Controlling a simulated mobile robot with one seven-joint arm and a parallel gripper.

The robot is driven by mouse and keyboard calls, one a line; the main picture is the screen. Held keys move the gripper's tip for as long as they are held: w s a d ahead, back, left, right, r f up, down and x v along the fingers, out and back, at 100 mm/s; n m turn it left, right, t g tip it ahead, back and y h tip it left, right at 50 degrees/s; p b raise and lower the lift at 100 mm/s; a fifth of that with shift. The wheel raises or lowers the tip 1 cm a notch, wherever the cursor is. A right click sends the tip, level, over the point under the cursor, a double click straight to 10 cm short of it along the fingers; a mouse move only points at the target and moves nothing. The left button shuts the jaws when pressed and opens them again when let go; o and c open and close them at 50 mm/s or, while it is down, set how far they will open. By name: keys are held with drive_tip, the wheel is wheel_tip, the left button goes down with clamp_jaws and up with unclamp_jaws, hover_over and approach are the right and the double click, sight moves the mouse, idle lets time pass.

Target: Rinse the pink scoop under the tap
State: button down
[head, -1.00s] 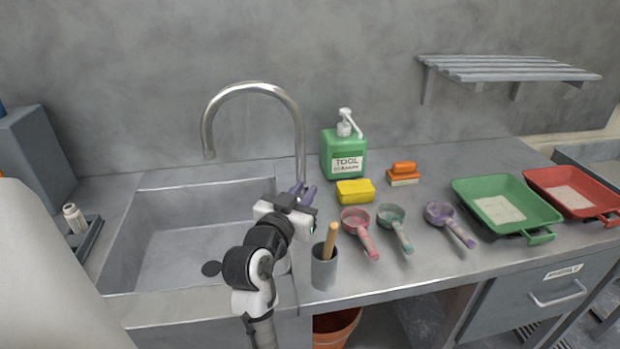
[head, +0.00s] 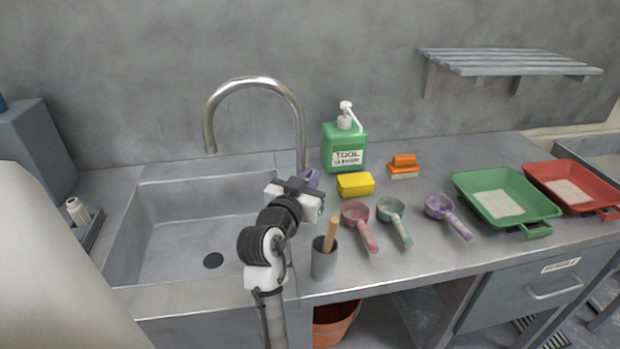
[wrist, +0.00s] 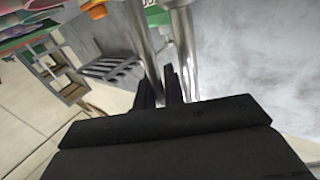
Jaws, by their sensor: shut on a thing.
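The pink scoop (head: 356,219) lies on the counter right of the sink, its handle pointing toward the front edge. The tap (head: 302,125) is a tall metal gooseneck, its spout over the sink (head: 150,215). No water shows at the spout. My gripper (head: 312,178) is at the lower part of the tap, away from the scoop. In the wrist view, my gripper (wrist: 160,90) is shut on a slim metal part of the tap (wrist: 142,50). A second metal tube stands close beside it. I cannot tell exactly which part is held.
Near the scoop are a green scoop (head: 391,212), a purple scoop (head: 440,207), a yellow sponge (head: 355,184) and a grey cup (head: 323,265) with a wooden handle. A green soap bottle (head: 344,150) stands behind. Green (head: 470,185) and red (head: 535,175) trays sit right. The sink is empty.

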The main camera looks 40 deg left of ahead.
drive_tip(key=shift+s+a+f+n+b, duration=0.25)
drive_tip(key=shift+n+b, duration=0.15)
drive_tip(key=shift+b, duration=0.4)
drive_tip(key=shift+s+a+r+t, duration=0.1)
drive_tip(key=shift+s+a+t, duration=0.1)
drive_tip(key=shift+t, duration=0.1)
drive_tip(key=shift+r, duration=0.15)
drive_tip(key=c, duration=1.8)
unclamp_jaws()
drive_tip(key=shift+s, duration=0.15)
drive_tip(key=b+v, duration=0.4)
drive_tip(key=v, duration=0.9)
drive_tip(key=shift+s+d, duration=0.2)
drive_tip(key=shift+s, duration=0.1)
